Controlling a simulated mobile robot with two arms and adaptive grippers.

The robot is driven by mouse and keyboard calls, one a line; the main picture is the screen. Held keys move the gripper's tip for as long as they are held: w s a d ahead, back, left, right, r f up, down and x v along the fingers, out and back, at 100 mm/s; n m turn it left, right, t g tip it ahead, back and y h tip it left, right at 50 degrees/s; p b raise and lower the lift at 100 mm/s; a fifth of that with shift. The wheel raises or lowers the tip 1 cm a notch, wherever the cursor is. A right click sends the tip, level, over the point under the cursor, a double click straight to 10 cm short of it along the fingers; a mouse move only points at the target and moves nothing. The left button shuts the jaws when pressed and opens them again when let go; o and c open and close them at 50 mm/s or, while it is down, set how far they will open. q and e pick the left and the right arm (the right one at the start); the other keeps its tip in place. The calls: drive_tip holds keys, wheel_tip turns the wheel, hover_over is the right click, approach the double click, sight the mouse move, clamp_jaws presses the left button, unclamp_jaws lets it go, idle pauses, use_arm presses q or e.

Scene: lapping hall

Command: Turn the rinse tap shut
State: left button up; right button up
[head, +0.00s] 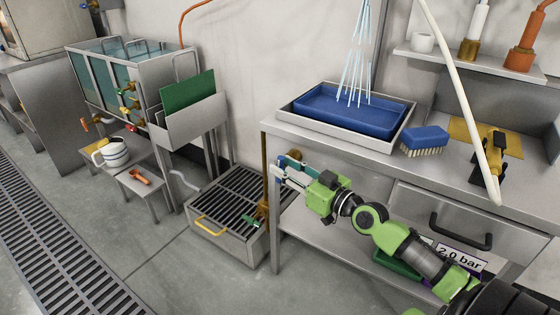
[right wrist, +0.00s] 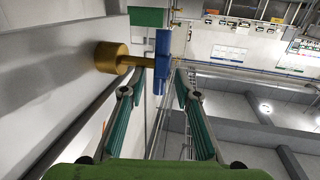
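The rinse tap's blue lever (right wrist: 162,60) shows in the right wrist view, on a brass body (right wrist: 112,57) that sticks out from a grey metal face. The lever stands upright in that picture. In the head view a bit of blue (head: 294,154) shows behind my right gripper (head: 279,171), at the front left of the steel bench. My right gripper (right wrist: 153,86) is open, its fingers apart and empty. The lever lies just beyond the fingertips, in line with the gap; I cannot tell whether they touch. Water streams (head: 357,60) fall into the blue tray (head: 330,105). My left gripper is not in view.
A brush (head: 424,140) and a yellow tool (head: 491,143) lie on the bench (head: 350,145). A white hose (head: 462,100) hangs in front. A grated floor box (head: 232,203) stands left of the bench, with a green-handled valve (head: 254,222) near it. Open floor lies left.

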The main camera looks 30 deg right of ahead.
drive_tip(key=shift+w+a, duration=0.25)
drive_tip(key=shift+w, duration=0.85)
drive_tip(key=shift+c, duration=0.4)
clamp_jaws()
